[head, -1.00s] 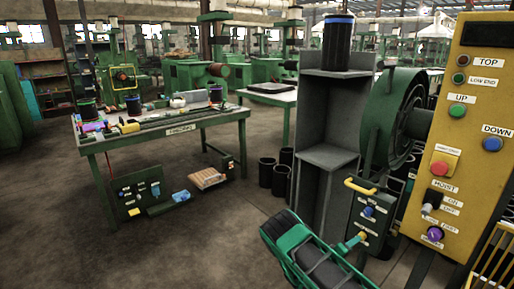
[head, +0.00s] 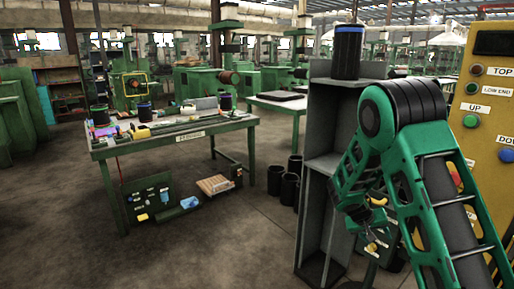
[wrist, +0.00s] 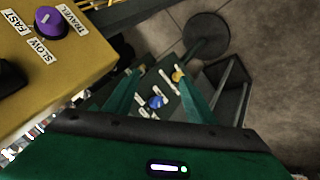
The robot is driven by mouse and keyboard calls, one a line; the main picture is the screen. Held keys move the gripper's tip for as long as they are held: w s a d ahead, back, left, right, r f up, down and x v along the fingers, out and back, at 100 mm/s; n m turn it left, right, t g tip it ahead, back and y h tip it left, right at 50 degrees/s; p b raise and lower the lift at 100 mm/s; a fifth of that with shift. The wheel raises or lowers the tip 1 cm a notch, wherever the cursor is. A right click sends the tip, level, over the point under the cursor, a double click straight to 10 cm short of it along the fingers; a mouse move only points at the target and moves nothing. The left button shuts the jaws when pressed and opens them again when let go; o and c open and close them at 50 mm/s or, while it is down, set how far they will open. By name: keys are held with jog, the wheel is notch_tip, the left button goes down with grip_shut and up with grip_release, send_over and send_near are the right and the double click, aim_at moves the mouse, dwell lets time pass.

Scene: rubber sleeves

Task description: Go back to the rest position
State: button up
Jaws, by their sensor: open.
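My arm is raised and folded at the right of the head view, its elbow high in front of the machine. My gripper (head: 372,240) points down beside the grey stand, partly hidden by my own arm links. In the wrist view the two green fingers of my gripper (wrist: 160,76) are spread apart with nothing held between them. Below and beyond them is a small dark control box with a blue knob (wrist: 156,102).
The yellow control panel (head: 490,120) stands close on the right; its purple knob (wrist: 50,22) shows in the wrist view. The grey stand (head: 318,140) carries a black sleeve with a blue ring (head: 347,52). Green workbench (head: 180,142) at left; open floor in front.

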jog(key=s+a+r+n+y, duration=0.1)
jog(key=s+a+r+y, duration=0.1)
jog(key=s+a+r, duration=0.45)
jog(key=s+a+r+n+t+y, duration=0.1)
jog(key=s+a+r+y, duration=0.2)
jog(key=s+r, duration=0.6)
jog(key=s+a+r+n+y, duration=0.15)
jog(key=s+a+r, duration=0.3)
jog(key=s, duration=0.55)
jog(key=s+d+f+m+g, duration=0.1)
jog(key=s+d+m+g, duration=0.1)
jog(key=s+d, duration=0.3)
jog(key=s+d+f+m+g, duration=0.1)
jog(key=s+d+m, duration=0.4)
jog(key=s, duration=0.7)
jog(key=shift+s+d+g+y, duration=0.15)
jog(key=shift+d+g+y, duration=0.3)
jog(key=shift+d+g, duration=0.3)
jog(key=shift+w+f, duration=0.2)
jog(key=shift+w, duration=0.45)
